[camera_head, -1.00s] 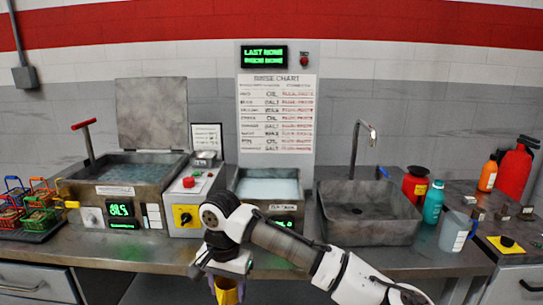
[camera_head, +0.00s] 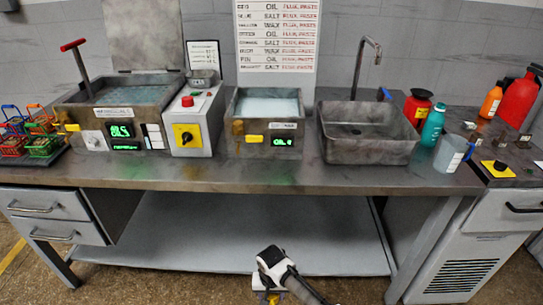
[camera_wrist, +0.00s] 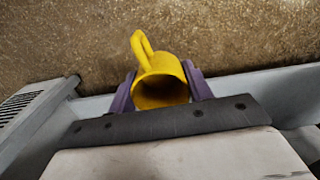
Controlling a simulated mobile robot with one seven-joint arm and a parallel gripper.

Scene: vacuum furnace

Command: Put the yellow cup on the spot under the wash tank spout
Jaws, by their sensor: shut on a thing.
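The yellow cup (camera_wrist: 160,92) is between the purple fingers of my gripper (camera_wrist: 161,86) in the wrist view, with its mouth towards the camera and its handle pointing up in the picture. In the head view my gripper (camera_head: 268,297) is at the bottom edge, in front of the bench's lower shelf and below the worktop; the cup is mostly cut off there. A tank with pale liquid (camera_head: 268,106) stands mid-bench with a yellow tap or lever (camera_head: 254,139) on its front. A larger tank (camera_head: 150,97) stands left. Their labels are too blurred to tell the wash tank.
A control box (camera_head: 188,140) stands between the tanks. A sink (camera_head: 365,150) with a tall faucet is to the right, then bottles and a grey jug (camera_head: 450,153). Small wire baskets (camera_head: 30,140) stand at far left. The worktop's front strip (camera_head: 220,177) is clear.

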